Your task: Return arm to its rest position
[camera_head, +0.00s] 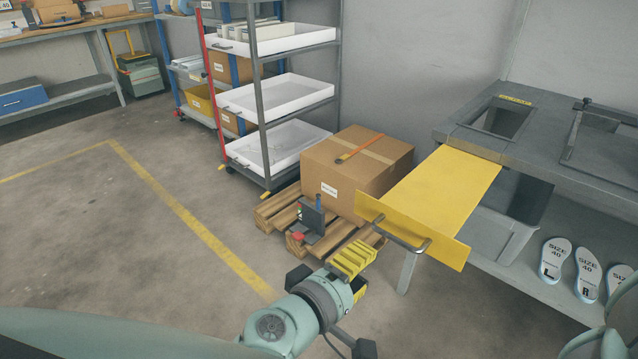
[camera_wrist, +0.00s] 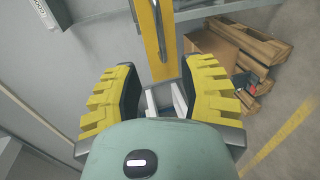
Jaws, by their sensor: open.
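My gripper (camera_head: 352,262) is at the bottom middle of the head view, on the end of my green arm. In the wrist view my gripper (camera_wrist: 160,85) shows two yellow ribbed fingers spread wide apart, with nothing held between them. The yellow drawer-like panel (camera_head: 440,195) sticks out from the grey bench, with a grey handle (camera_head: 402,238) on its front. My gripper is left of and below that handle in the head view and looks apart from it. The yellow panel (camera_wrist: 152,35) and handle (camera_wrist: 176,58) also show beyond the fingers in the wrist view.
A cardboard box (camera_head: 345,178) stands on a wooden pallet (camera_head: 275,212) near my gripper, with a small dark device (camera_head: 313,222) at the pallet's front. A shelf rack with white trays (camera_head: 265,100) is behind. Insoles (camera_head: 588,272) lie lower right. The left floor is clear.

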